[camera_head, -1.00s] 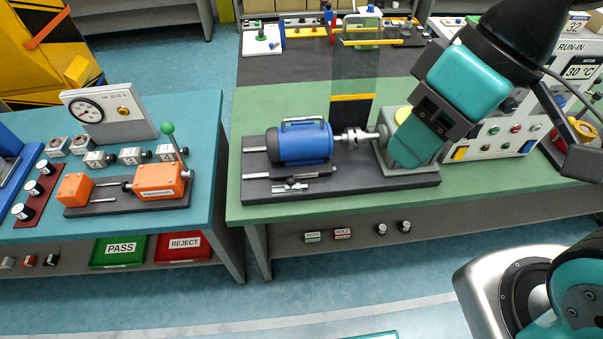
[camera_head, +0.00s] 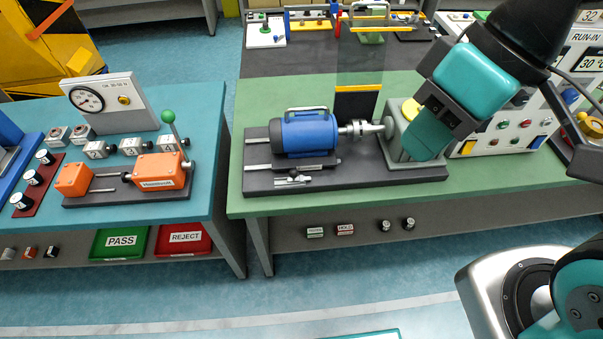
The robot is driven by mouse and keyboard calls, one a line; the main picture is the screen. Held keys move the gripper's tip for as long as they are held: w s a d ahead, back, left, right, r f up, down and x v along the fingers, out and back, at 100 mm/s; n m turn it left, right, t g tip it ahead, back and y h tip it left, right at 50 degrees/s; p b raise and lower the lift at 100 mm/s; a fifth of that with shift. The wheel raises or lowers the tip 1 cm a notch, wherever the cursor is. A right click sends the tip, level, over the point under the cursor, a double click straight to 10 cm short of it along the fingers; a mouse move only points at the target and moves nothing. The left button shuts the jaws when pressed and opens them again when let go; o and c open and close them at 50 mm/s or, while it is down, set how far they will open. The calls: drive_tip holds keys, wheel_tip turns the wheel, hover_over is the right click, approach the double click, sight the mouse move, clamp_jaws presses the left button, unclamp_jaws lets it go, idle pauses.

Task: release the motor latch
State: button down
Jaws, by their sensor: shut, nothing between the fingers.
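The blue motor (camera_head: 305,133) sits on a dark base plate (camera_head: 350,181) on the green bench, its shaft pointing right to a grey block (camera_head: 398,147) with a yellow top. A small metal latch (camera_head: 293,179) lies at the front of the motor's mount; its exact state is too small to tell. My gripper (camera_head: 416,154) comes down from the upper right. Its teal end overlaps the grey block in the picture, to the right of the motor and well away from the latch. It looks shut and empty. Whether it touches the block cannot be told.
An orange fixture (camera_head: 158,171) with a green-knobbed lever stands on the left teal bench, beside a gauge panel (camera_head: 110,103). A gap separates the benches. A run-in panel (camera_head: 525,125) stands at the right. The green bench's front strip (camera_head: 350,202) is clear.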

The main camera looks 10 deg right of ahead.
wheel_tip(320, 180, down, 14)
drive_tip(key=b, duration=1.1)
drive_tip(key=shift+r+b, duration=0.2)
drive_tip(key=shift+b, duration=0.2)
